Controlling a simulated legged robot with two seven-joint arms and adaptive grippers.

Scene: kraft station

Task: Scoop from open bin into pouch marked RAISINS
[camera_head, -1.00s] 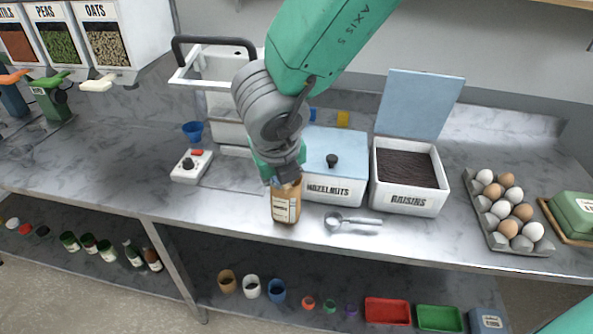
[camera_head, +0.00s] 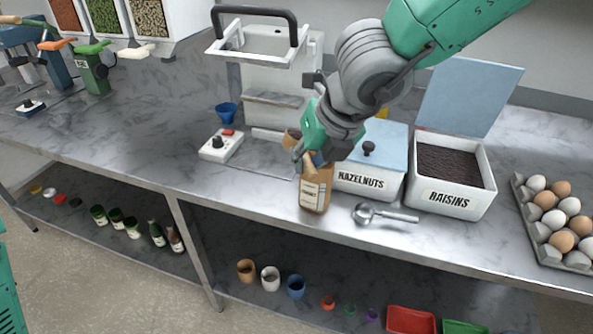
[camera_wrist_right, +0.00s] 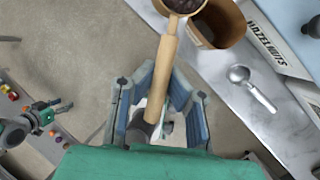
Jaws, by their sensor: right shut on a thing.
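My right gripper (camera_wrist_right: 158,105) is shut on the wooden handle of a scoop (camera_wrist_right: 168,55). The scoop's bowl, at the top of the wrist view, holds dark contents. It overlaps the rim of the brown kraft pouch (camera_wrist_right: 225,18); I cannot tell whether they touch. In the head view the pouch (camera_head: 314,192) stands upright near the counter's front edge, its label too small to read. My right gripper (camera_head: 318,145) is just above it. The RAISINS bin (camera_head: 450,198) is open, lid raised, with dark contents.
The closed HAZELNUTS bin (camera_head: 362,182) stands right of the pouch. A metal scoop (camera_head: 385,215) lies in front of it. An egg tray (camera_head: 548,245) is at the right.

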